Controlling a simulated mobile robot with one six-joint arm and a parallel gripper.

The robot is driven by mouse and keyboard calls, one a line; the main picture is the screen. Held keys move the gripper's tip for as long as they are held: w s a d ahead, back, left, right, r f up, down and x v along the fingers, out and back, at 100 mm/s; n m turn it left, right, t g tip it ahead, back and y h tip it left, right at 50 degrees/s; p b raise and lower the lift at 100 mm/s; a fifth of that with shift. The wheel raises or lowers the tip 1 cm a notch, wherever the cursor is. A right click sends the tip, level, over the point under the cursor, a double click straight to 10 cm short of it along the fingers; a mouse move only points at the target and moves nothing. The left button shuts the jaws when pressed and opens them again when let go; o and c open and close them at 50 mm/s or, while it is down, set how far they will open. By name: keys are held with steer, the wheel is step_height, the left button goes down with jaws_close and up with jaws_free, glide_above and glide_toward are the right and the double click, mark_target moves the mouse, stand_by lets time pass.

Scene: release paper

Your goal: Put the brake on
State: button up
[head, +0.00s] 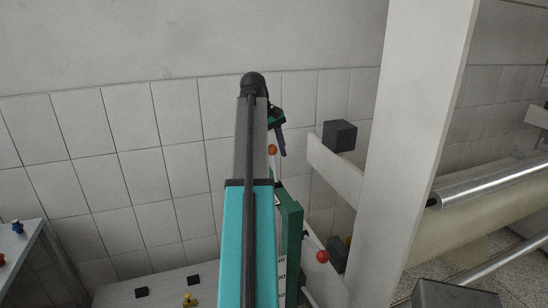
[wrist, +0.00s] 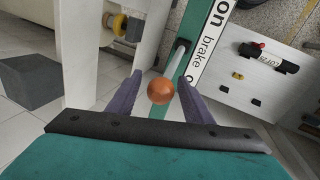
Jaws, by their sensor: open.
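The brake lever's orange ball knob (wrist: 160,91) sits between the two purple fingers of my gripper (wrist: 158,98) in the wrist view. The fingers are open, with a gap on each side of the knob. The lever's metal rod (wrist: 177,57) runs up and away from the knob beside a green post with a white label (wrist: 208,45) reading "on", "brake" and a cut-off "o". In the head view the orange knob (head: 272,150) shows just left of my gripper (head: 281,150), partly hidden by my arm.
A red ball knob (head: 322,256) on another lever is at the lower right of the green post (head: 291,240). A white frame post (head: 400,150) and metal rollers (head: 490,183) stand to the right. A grey block (wrist: 27,80) is at left in the wrist view.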

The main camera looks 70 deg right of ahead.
steer(key=shift+x, duration=1.1)
